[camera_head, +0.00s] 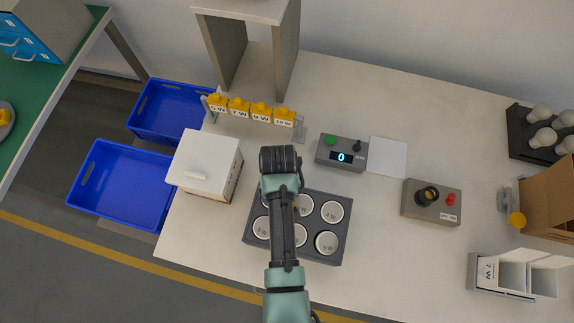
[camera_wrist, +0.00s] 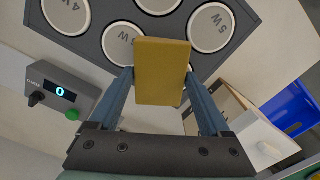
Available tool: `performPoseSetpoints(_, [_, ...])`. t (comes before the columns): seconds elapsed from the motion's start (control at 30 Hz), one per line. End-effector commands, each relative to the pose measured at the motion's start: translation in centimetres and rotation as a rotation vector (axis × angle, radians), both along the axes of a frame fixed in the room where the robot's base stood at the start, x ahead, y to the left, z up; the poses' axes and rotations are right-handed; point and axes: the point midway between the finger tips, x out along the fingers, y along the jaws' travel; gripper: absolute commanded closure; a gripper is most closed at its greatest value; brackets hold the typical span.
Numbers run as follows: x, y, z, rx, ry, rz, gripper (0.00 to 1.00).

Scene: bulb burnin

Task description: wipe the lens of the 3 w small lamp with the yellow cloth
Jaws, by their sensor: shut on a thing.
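My gripper (camera_wrist: 158,75) is shut on the yellow cloth (camera_wrist: 163,90), a flat yellow slab between its two fingers in the wrist view. It is over the dark tray (camera_head: 343,258), which holds several round white-faced lamps. The 4 W lamp (camera_head: 332,211) and 5 W lamp (camera_head: 327,243) are legible. I cannot tell which lamp is the 3 W one. My arm and the cloth hide part of the tray. Whether the cloth touches a lens cannot be told.
A control box (camera_head: 341,153) reading 0 stands behind the tray, beside a white sheet (camera_head: 387,157). A white cabinet (camera_head: 205,165) is left of the tray. A socket box (camera_head: 431,203) stands to the right. Blue bins (camera_head: 120,180) lie beyond the table's left edge.

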Motion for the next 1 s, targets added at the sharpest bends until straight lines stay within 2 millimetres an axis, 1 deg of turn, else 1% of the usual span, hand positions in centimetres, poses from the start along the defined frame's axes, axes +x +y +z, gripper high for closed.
performPoseSetpoints(0.03, [0.2, 0.1, 1.9, 0.0, -0.007, 0.0, 0.63])
performPoseSetpoints(0.6, [1.1, 0.4, 6.8, 0.0, -0.004, -0.001, 0.63])
performPoseSetpoints(0.73, [1.2, 0.5, 7.3, 0.0, -0.004, -0.001, 0.63])
performPoseSetpoints(1.0, [1.2, 0.5, 7.2, 0.0, -0.004, -0.001, 0.63])
